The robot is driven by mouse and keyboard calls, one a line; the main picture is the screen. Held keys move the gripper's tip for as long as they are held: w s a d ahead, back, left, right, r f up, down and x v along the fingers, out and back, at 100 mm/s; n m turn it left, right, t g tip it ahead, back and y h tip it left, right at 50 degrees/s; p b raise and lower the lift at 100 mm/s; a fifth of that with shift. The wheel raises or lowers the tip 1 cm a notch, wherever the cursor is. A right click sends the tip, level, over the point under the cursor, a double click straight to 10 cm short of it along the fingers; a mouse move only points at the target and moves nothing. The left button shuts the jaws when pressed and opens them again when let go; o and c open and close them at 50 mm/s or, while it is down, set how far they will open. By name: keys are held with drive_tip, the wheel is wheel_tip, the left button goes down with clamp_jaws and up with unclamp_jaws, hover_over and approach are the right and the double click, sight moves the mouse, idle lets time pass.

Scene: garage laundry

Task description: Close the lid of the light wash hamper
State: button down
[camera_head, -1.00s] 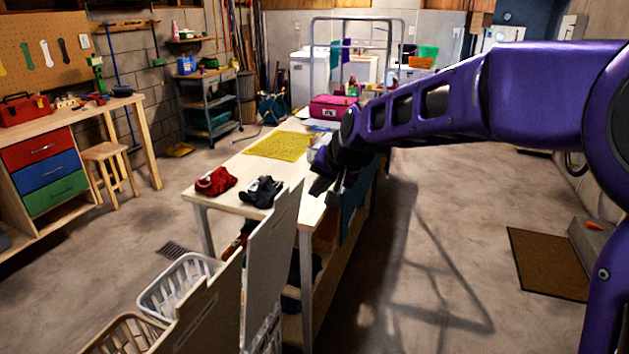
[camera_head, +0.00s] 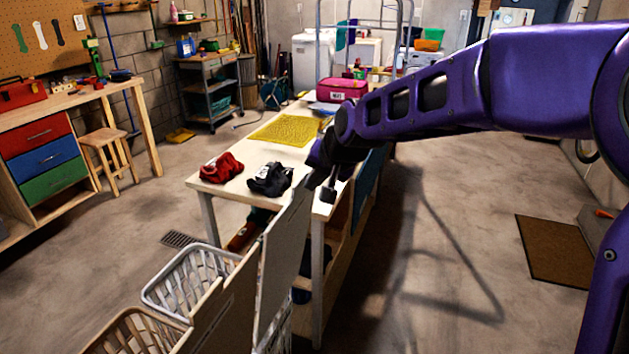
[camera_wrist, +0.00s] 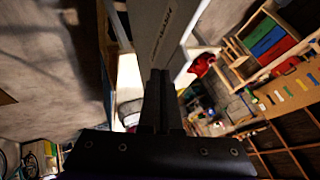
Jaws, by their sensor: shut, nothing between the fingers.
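Two pale hamper lids stand upright in the head view: a far one (camera_head: 287,235) and a nearer one (camera_head: 225,310). I cannot tell by label which is the light wash hamper's. A light grey slatted basket (camera_head: 192,282) and a beige slatted basket (camera_head: 130,335) are at their left. My gripper (camera_head: 328,193) is shut and empty, just right of the far lid's top, close to the table corner. In the wrist view a pale lid panel with small unreadable lettering (camera_wrist: 160,28) lies just beyond my shut fingertips (camera_wrist: 160,75). I cannot tell whether they touch.
A long worktable (camera_head: 225,188) stands behind the lids, bearing a red cloth (camera_head: 222,167), a dark cloth (camera_head: 270,178), a yellow mat (camera_head: 285,129) and a pink case (camera_head: 342,90). A workbench (camera_head: 95,97) and stool (camera_head: 106,160) are at left. Floor at right is mostly clear.

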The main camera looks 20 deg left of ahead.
drive_tip(key=shift+a, duration=0.25)
idle(0.4)
